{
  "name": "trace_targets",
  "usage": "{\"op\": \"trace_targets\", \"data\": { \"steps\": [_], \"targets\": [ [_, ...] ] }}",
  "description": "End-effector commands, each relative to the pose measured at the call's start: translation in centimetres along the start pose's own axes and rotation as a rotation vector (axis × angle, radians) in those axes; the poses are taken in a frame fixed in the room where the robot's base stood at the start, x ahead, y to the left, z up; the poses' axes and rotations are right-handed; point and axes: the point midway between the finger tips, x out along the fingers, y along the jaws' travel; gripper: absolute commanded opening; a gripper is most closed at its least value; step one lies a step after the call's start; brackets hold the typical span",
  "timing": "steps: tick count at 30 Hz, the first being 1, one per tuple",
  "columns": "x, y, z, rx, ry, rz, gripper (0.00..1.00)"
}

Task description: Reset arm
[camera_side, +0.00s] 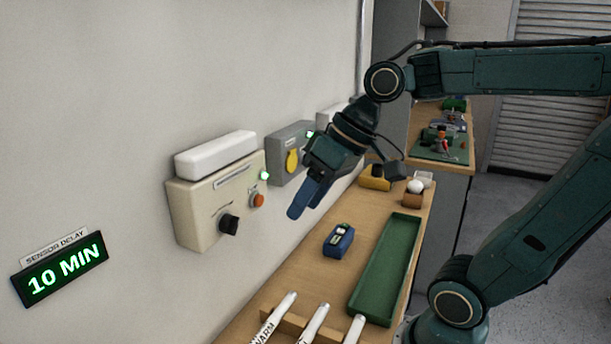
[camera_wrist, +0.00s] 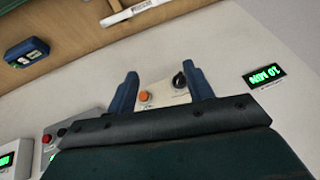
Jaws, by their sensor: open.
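My gripper (camera_side: 308,198) is in the air above the bench, close to the wall boxes, with its blue fingers pointing down and left. In the wrist view my gripper (camera_wrist: 162,88) has its two fingers spread apart with nothing between them. Beyond the fingers is the cream control box (camera_side: 194,216), with a black knob (camera_side: 229,224) and an orange button (camera_side: 258,200). The knob (camera_wrist: 179,80) and button (camera_wrist: 144,97) also show in the wrist view.
A blue device (camera_side: 339,241) and a green tray (camera_side: 386,268) are on the bench. White labelled sticks (camera_side: 313,324) rest at its near end. A grey box (camera_side: 287,165) with a yellow knob is behind my gripper. A wall display (camera_side: 62,268) reads "10 MIN".

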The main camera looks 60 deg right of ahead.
Motion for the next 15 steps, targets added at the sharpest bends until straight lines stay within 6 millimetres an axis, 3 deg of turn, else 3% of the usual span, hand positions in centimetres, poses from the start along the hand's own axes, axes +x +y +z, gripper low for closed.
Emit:
{"op": "trace_targets", "data": {
  "steps": [9, 15],
  "targets": [
    [-0.4, 1.9, 5.3, -0.077, 0.022, 0.149, 0.52],
    [-0.6, 3.1, 7.0, -0.092, 0.027, 0.196, 0.52]
  ]
}}
